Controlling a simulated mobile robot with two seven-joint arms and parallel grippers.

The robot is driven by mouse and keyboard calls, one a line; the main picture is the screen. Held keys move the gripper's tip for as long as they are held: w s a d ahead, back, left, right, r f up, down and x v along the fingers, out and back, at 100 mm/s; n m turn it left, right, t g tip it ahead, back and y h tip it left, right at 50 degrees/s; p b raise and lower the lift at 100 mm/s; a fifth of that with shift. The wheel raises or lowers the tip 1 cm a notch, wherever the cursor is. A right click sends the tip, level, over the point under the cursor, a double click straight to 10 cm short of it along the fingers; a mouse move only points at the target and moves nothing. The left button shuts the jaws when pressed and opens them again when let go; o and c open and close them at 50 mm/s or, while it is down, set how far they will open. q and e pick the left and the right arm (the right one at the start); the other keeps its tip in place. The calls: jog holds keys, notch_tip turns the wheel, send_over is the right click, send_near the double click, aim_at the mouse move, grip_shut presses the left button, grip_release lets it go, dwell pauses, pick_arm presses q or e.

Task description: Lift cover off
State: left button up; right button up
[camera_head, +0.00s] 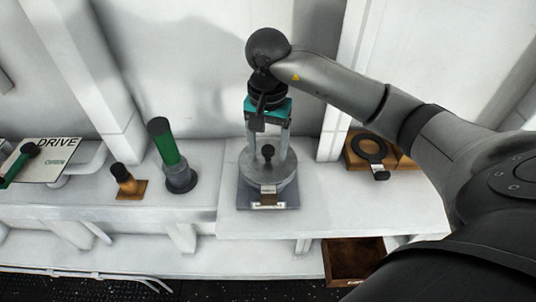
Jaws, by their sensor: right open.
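A round grey cover (258,170) with a dark knob (267,152) on top sits on a square dark base (284,197) on the white counter. A small latch or label plate (268,196) shows at its front. My right gripper (268,150) comes down from above with its fingers on either side of the knob. It is open. Whether the fingers touch the cover, I cannot tell. My left gripper is not in view.
To the left stand a green-handled lever (164,146), a small orange-brown piece (127,184) and a DRIVE panel (42,160). At right a black ring-shaped tool (369,149) lies on a wooden block. An open brown box (352,258) is below the counter edge.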

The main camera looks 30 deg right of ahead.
jog(key=shift+f, duration=0.7)
jog(key=shift+c, duration=0.3)
grip_shut()
